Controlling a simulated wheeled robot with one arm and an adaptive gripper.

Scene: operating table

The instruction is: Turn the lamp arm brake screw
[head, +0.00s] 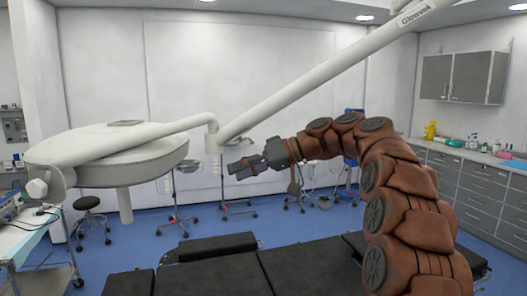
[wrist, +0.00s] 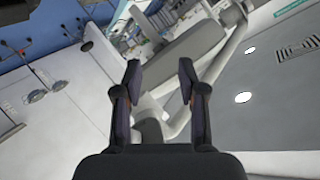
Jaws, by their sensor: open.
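The white surgical lamp (head: 110,155) hangs at the left of the head view. Its long lamp arm (head: 310,88) slopes up to the ceiling at the right, and an elbow joint (head: 212,140) links it to the lamp's shorter arm. I cannot make out the brake screw for certain. My gripper (head: 236,169) is just below and to the right of that joint in the picture, apart from it, pointing left. In the wrist view my gripper (wrist: 160,72) has its two fingers spread and empty. Pale lamp arm parts (wrist: 178,112) show beyond and between them.
A black padded operating table (head: 225,270) lies below, under my arm. Stools (head: 88,215) and wheeled stands stand along the back wall. A side table (head: 30,240) is at the left edge. Cabinets (head: 470,185) line the right wall. The air around my gripper looks open.

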